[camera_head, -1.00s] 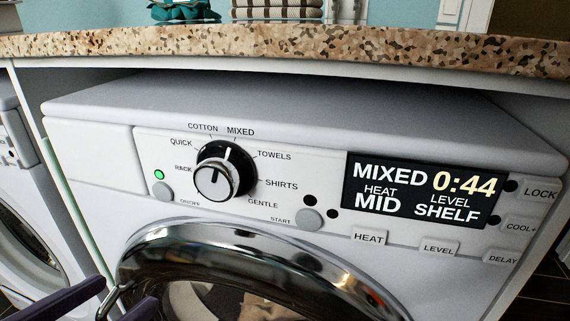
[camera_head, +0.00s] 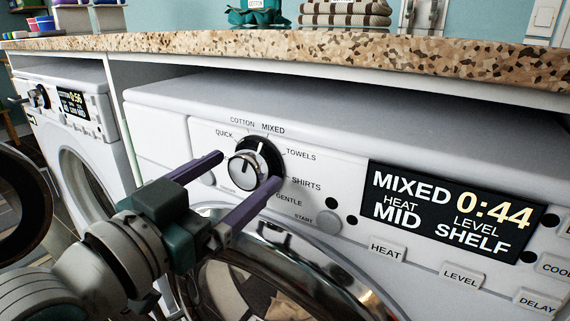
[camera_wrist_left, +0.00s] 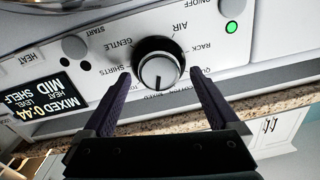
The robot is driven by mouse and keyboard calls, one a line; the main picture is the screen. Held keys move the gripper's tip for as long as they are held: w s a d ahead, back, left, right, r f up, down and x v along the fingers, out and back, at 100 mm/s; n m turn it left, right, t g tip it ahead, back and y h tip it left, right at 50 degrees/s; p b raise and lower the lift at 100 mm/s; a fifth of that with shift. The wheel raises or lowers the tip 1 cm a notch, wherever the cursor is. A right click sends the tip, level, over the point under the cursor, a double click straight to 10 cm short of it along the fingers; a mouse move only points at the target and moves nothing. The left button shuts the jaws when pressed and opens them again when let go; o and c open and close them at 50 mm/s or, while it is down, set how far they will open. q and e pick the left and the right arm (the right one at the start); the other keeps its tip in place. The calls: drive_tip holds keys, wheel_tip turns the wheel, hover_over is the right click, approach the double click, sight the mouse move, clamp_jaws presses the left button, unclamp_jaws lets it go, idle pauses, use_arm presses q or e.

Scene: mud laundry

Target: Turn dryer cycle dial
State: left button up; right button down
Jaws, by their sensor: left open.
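The dryer cycle dial (camera_head: 249,166) is a round knob with a silver face and black base on the white dryer's panel. The display (camera_head: 455,214) reads MIXED 0:44, HEAT MID, LEVEL SHELF. My left gripper (camera_head: 248,174) is open, with its purple fingers on either side of the dial in the head view. In the left wrist view the dial (camera_wrist_left: 158,64) lies beyond and between the two spread fingertips, and the panel is upside down. I cannot tell whether the fingers touch the dial. My right gripper is not in view.
A speckled counter (camera_head: 330,44) runs above the dryer. Buttons START (camera_head: 327,222), HEAT (camera_head: 387,249) and LEVEL (camera_head: 461,275) are right of the dial. The round chrome-rimmed door (camera_head: 300,262) is below. A washer (camera_head: 75,130) stands at the left with its door open.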

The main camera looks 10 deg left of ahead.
use_arm(q)
drive_tip(key=shift+w+d, duration=0.15)
drive_tip(key=shift+w, duration=0.25)
drive_tip(key=shift+c, duration=0.3)
drive_tip(key=c, duration=1.3)
drive_tip(key=n+p, duration=0.1)
drive_tip(key=n, duration=0.2)
drive_tip(key=shift+r+n+p, duration=0.15)
drive_tip(key=shift+n+p, duration=0.5)
drive_tip(key=shift+n, duration=1.75)
